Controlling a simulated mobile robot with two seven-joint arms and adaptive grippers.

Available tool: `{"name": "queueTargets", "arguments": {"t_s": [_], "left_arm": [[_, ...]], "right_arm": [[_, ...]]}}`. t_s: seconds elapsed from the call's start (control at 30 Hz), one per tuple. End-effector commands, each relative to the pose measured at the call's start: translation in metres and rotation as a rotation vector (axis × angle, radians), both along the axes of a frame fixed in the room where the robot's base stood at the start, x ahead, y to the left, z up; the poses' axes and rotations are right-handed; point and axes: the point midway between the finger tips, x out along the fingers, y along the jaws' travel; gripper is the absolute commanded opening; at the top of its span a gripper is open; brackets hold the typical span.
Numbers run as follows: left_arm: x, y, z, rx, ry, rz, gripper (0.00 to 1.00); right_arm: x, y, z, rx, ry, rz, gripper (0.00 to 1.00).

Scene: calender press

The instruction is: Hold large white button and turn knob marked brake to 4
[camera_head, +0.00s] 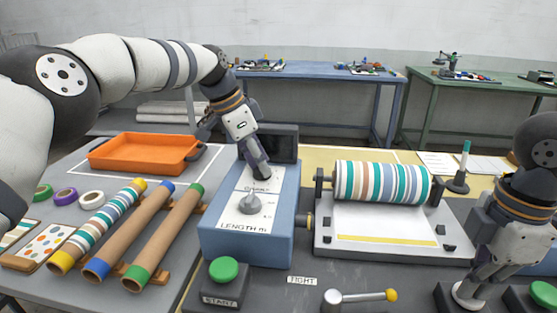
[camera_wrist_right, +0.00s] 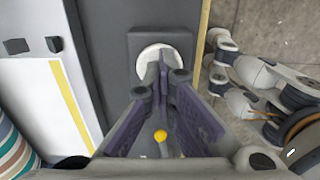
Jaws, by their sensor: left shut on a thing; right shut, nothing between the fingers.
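A blue control box (camera_head: 222,240) has a white sloping face with a grey knob (camera_head: 250,204) above the word LENGTH. My left gripper (camera_head: 259,175) reaches down to the upper part of this face. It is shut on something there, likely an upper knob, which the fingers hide. The small label below the fingers is too small to read surely. The large white button (camera_wrist_right: 150,62) sits on a dark square base in the right wrist view. My right gripper (camera_wrist_right: 165,66) is shut and empty, its fingertips over the button and seemingly touching it. It also shows in the head view (camera_head: 472,285).
A lever with a yellow ball (camera_head: 391,295), a green START button (camera_head: 223,270) and another green button (camera_head: 543,294) stand along the front. A striped roller (camera_head: 382,182) lies over the press bed. An orange tray (camera_head: 143,153) and several cardboard tubes (camera_head: 132,230) are at left.

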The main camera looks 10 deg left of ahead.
Motion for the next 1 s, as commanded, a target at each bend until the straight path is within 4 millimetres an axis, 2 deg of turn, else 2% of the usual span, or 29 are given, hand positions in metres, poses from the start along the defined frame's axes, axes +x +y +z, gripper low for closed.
{"name": "queueTargets", "arguments": {"t_s": [0.07, 0.1, 0.17, 0.5, 0.57, 0.8, 1.0], "left_arm": [[-0.002, 0.0, -0.007, 0.002, 0.017, -0.003, 0.06], [-0.002, 0.0, -0.007, 0.002, 0.017, -0.003, 0.42], [-0.001, 0.0, -0.007, 0.001, 0.016, -0.002, 0.54], [-0.001, 0.001, 0.0, 0.0, 0.008, 0.0, 0.54], [-0.002, 0.005, 0.01, 0.0, 0.005, 0.0, 0.54], [-0.016, 0.027, 0.07, 0.0, 0.005, 0.0, 0.54], [-0.023, 0.038, 0.101, 0.0, 0.007, 0.0, 0.54]], "right_arm": [[-0.001, -0.001, -0.006, -0.003, 0.012, -0.001, 0.0], [-0.001, -0.001, -0.006, -0.003, 0.012, -0.001, 0.0], [-0.001, -0.001, -0.006, -0.003, 0.012, -0.001, 0.0], [-0.001, -0.001, -0.006, -0.002, 0.013, -0.001, 0.0], [-0.001, -0.001, -0.006, -0.002, 0.013, -0.001, 0.0], [-0.001, -0.001, -0.006, -0.002, 0.013, -0.001, 0.0], [-0.001, -0.001, -0.006, -0.002, 0.014, 0.0, 0.0]]}}
